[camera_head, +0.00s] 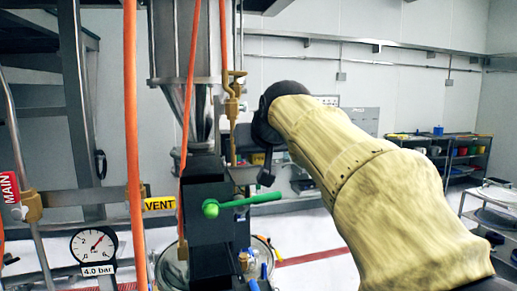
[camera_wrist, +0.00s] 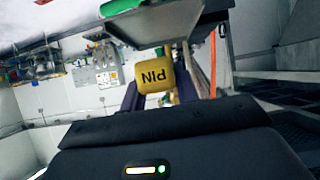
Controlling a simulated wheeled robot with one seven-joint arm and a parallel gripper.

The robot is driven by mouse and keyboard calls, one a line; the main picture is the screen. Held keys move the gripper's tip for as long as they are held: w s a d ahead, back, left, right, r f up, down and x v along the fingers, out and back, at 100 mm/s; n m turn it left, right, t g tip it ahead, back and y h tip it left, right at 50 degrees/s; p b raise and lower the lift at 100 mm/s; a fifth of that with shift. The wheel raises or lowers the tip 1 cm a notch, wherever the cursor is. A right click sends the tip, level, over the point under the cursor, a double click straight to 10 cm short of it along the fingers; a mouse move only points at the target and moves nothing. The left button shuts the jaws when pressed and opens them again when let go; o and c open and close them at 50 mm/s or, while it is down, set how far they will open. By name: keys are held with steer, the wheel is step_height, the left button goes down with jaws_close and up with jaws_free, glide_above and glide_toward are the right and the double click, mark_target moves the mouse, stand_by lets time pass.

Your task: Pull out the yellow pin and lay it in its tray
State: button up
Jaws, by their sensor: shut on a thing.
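In the wrist view, the yellow pin (camera_wrist: 155,77) shows as a yellow block lettered "PIN", upside down in this view. It sits between the dark fingers of my gripper (camera_wrist: 158,94), which is shut on it. The pin's shaft is hidden, so I cannot tell whether it is still in a hole. In the head view, my sleeved arm reaches to the right of the sifter column, and my wrist hides most of the gripper and the pin. I cannot make out the pin's tray for certain.
A green lever (camera_head: 243,202) sticks out from the dark valve block (camera_head: 207,215) below the steel hopper (camera_head: 187,75). Orange hoses (camera_head: 131,110) hang at the left near a pressure gauge (camera_head: 93,246). A grey metal part (camera_wrist: 165,25) is close above the pin in the wrist view.

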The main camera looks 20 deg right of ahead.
mark_target(252, 178)
steer(key=shift+w+a+f, duration=0.35)
steer(key=shift+w+f, duration=0.05)
steer(key=shift+f, duration=0.2)
steer(key=shift+f+b, duration=1.1)
steer(key=shift+b, duration=0.15)
steer(key=shift+f+b, duration=0.3)
steer(key=o, duration=1.1)
steer(key=b+v, duration=0.3)
steer(key=v, duration=1.4)
steer(key=shift+r+b, duration=0.15)
steer(key=shift+b, duration=0.2)
steer(key=shift+a, duration=0.15)
